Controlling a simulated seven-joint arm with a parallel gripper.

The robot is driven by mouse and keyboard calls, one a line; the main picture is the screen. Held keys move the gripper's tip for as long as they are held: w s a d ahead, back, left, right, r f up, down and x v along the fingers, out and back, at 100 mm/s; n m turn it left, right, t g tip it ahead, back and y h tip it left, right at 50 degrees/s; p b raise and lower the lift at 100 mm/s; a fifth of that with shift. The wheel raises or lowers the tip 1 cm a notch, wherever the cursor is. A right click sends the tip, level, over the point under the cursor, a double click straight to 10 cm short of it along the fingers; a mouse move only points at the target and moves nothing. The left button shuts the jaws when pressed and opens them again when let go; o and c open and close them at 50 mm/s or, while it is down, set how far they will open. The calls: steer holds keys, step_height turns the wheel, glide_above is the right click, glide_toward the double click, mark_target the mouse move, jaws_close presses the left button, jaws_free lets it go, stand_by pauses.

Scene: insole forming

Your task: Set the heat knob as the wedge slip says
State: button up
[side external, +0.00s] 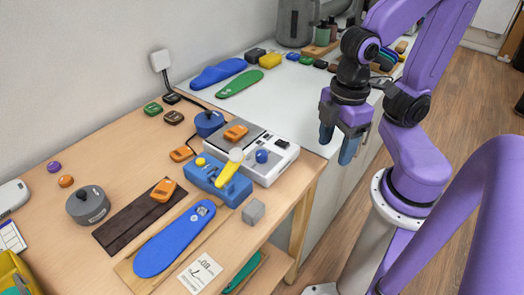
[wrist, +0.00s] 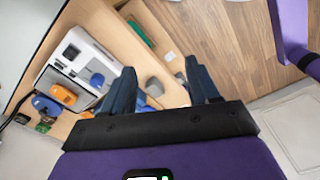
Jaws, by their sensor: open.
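The white and grey heater unit (side external: 272,165) stands near the table's right edge. A blue knob (side external: 262,156) sits on its front part. The knob also shows in the wrist view (wrist: 97,80), left of my fingers. A white paper slip (side external: 200,273) lies by the table's front edge; its marks are too small to read surely. My gripper (side external: 338,142) is open and empty, raised to the right of the heater unit, apart from the knob. Its two dark blue fingers point down. In the wrist view, bare space lies between the fingertips (wrist: 160,70).
A blue clamp with a yellow lever (side external: 229,172) stands just in front of the heater unit. A grey cube (side external: 253,211), a blue insole (side external: 174,240) and orange wedges (side external: 163,190) lie nearby. A blue round pot (side external: 209,123) stands behind. The white mat's front area is clear.

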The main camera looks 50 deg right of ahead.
steer(key=w+a+r, duration=0.2)
steer(key=w+r, duration=0.1)
steer(key=w, duration=0.8)
steer(key=m, duration=0.1)
glide_toward(261, 153)
steer(key=shift+g, duration=0.3)
step_height(261, 153, down, 9)
steer(key=shift+w+a+r, duration=0.15)
steer(key=shift+r, duration=0.05)
steer(key=shift+c, duration=0.2)
steer(key=c, duration=1)
